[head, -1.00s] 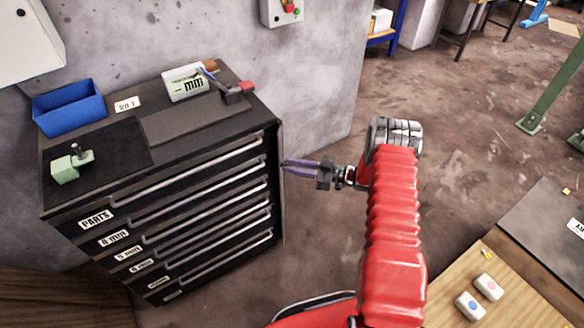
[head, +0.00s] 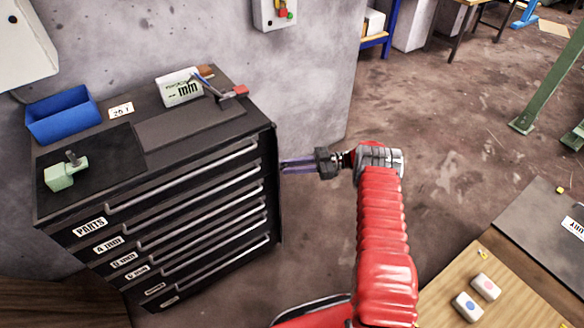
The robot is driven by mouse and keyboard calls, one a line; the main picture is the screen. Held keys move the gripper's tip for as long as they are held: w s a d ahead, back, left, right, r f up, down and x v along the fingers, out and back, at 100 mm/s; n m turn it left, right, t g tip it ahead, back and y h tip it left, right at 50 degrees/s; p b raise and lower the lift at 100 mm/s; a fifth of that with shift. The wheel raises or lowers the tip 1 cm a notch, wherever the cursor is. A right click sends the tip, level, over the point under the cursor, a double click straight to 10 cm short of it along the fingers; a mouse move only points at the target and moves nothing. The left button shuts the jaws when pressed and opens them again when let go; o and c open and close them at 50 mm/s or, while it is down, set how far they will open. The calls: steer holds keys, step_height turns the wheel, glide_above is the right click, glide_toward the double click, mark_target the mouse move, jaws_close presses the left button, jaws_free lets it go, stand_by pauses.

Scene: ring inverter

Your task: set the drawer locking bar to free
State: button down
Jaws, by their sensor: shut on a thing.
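The black drawer cabinet (head: 185,205) stands at the left against the wall, with its several drawers closed. Its locking bar (head: 279,212) is the thin dark upright strip along the right edge of the drawer fronts. My gripper (head: 284,167) reaches in from the right, its purple-grey fingers roughly level. The fingertips are shut on the bar in its upper part. The fingers cover that stretch of the bar, and the exact grip is too small to see.
On the cabinet top are a blue bin (head: 63,114), a green vise-like part (head: 66,172), a white box (head: 180,87) and a red-ended tool (head: 234,92). A wooden bench (head: 452,268) stands at lower right. Bare floor lies between.

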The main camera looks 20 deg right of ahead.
steer(key=shift+w+d+r+n+g, duration=0.15)
steer(key=shift+w+n+g, duration=0.2)
steer(key=shift+g, duration=0.25)
steer(key=c, duration=1.5)
jaws_free()
steer(key=shift+s, duration=0.1)
steer(key=shift+c, duration=0.2)
steer(key=d, duration=0.7)
steer(key=shift+s+d, duration=0.15)
steer(key=shift+s, duration=0.05)
